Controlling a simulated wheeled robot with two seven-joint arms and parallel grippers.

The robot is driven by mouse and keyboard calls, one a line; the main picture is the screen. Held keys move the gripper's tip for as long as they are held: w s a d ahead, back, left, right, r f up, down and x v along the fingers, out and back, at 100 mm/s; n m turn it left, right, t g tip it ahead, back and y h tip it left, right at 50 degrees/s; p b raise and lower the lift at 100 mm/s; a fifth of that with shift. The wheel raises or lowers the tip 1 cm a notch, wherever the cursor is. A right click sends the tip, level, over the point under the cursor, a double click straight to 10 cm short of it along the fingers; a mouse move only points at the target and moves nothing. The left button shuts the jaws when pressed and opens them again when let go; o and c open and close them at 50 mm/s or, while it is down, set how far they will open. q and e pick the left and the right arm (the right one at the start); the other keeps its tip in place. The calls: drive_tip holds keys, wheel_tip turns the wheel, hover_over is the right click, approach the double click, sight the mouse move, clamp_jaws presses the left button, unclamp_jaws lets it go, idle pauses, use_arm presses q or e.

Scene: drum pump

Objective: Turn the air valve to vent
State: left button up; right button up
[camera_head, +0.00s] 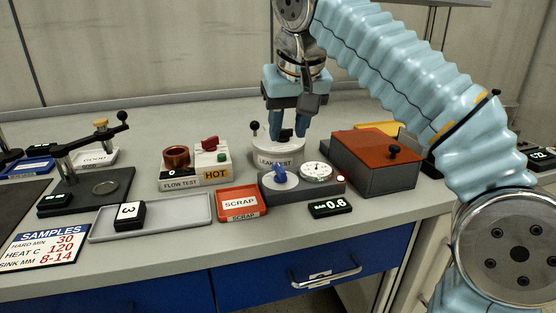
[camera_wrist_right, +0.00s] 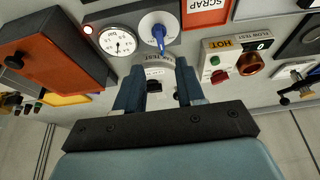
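The air valve is a blue knob (camera_head: 280,173) on a pale round plate, on top of a dark grey box (camera_head: 304,189) beside a round dial gauge (camera_head: 316,172). In the right wrist view the blue knob (camera_wrist_right: 159,35) is just beyond my fingertips, with the gauge (camera_wrist_right: 118,42) to its left. My right gripper (camera_head: 287,132) points down above the white leak test fixture (camera_head: 278,160), behind the knob. In the right wrist view its two fingers (camera_wrist_right: 159,78) are apart with nothing held between them. My left gripper is not in view.
A display reading 0.6 (camera_head: 330,207) stands in front of the valve box. A grey box with an orange lid (camera_head: 376,150) stands at right. The red scrap tray (camera_head: 241,203) and the flow test unit (camera_head: 195,170) stand at left. A black-knobbed lever (camera_head: 254,127) rises by the leak test fixture.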

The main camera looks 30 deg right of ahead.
sight(280, 168)
drive_tip(key=x, duration=1)
drive_tip(key=shift+w+f, duration=0.1)
drive_tip(key=shift+f, duration=0.2)
clamp_jaws()
